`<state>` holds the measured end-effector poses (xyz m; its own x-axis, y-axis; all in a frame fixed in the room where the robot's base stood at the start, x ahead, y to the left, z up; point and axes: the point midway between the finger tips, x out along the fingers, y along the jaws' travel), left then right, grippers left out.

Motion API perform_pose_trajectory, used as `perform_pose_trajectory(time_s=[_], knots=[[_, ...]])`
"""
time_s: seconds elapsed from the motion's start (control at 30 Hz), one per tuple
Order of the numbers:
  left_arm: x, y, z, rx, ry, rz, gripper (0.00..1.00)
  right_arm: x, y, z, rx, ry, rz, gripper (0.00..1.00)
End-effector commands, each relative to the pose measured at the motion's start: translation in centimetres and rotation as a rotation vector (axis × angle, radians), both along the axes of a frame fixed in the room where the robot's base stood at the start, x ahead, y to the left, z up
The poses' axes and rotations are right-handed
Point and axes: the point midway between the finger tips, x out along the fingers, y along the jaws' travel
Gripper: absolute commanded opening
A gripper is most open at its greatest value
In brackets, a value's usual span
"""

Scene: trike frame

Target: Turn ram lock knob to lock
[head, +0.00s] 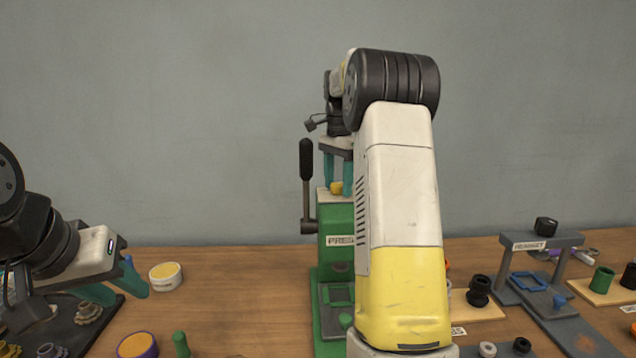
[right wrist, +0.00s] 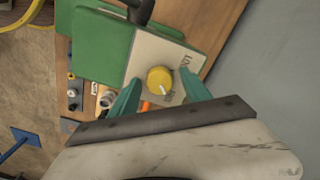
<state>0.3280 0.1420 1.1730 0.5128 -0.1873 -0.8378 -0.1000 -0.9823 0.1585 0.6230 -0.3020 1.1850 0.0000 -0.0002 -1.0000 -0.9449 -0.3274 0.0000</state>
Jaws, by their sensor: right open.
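The yellow ram lock knob (right wrist: 160,80) sits on a pale plate (right wrist: 145,60) on top of the green press (head: 338,228). A white pointer line on the knob aims toward the lower right in the right wrist view. "LOCK" is printed up and right of the knob; a second label below it is partly hidden. My right gripper (right wrist: 160,77) is open, its teal fingers on either side of the knob; contact cannot be made out. In the head view the knob (head: 336,188) shows just below the fingers. My left gripper (head: 120,287) is low at the left, open and empty.
The press has a black-handled lever (head: 306,170) on its left. A grey labelled stand (head: 540,243) and black rings (head: 479,290) are at the right. A yellow-topped round piece (head: 166,276) lies near my left gripper. My right arm hides part of the press.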

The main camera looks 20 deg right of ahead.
Motion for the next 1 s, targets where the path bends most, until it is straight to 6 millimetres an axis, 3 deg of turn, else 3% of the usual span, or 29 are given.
perform_pose_trajectory(time_s=[0.07,0.33,0.67,1.0], knots=[[0.00,0.00,0.00,0.000,0.000,0.000,0.36,0.00,0.00,0.03,0.000,0.000,0.000,0.54],[0.00,0.00,0.00,0.000,0.000,0.000,0.36,0.01,0.00,0.05,0.000,-0.001,0.000,0.01],[0.00,0.00,0.00,0.000,0.000,0.000,0.36,0.02,0.01,0.07,0.000,-0.001,0.035,0.00],[0.00,0.00,0.00,0.000,0.000,0.000,0.36,0.04,-0.01,0.06,0.000,0.000,0.252,0.00]])
